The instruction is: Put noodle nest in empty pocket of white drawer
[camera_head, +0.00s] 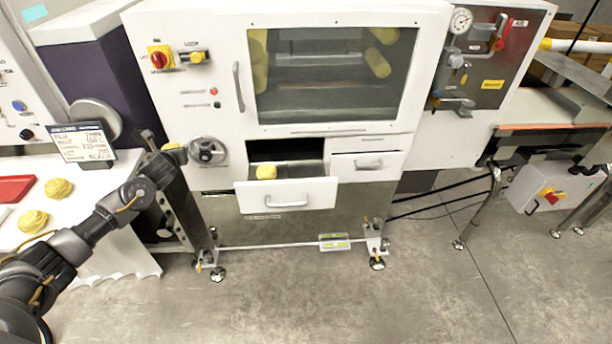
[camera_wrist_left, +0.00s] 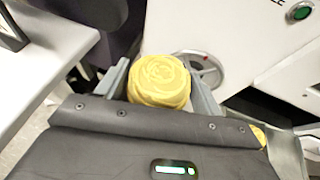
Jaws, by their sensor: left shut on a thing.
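My left gripper (camera_wrist_left: 160,85) is shut on a yellow noodle nest (camera_wrist_left: 159,80), held between its two grey fingers in the left wrist view. In the head view only a bit of this nest (camera_head: 172,147) shows past my left wrist, left of the handwheel. The white drawer (camera_head: 286,194) is pulled open in the machine front, to the right of my left gripper. One yellow nest (camera_head: 266,172) lies in its left part, and the dark space right of that nest looks empty. A nest edge in the drawer also shows in the left wrist view (camera_wrist_left: 259,135). My right gripper is not in view.
Two nests, one nearer (camera_head: 33,221) and one farther (camera_head: 58,188), lie on the white table at left by a red tray (camera_head: 16,188). A handwheel (camera_head: 207,151) sticks out left of the drawer. A second drawer (camera_head: 368,164) is shut. A small display (camera_head: 84,143) stands behind my arm.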

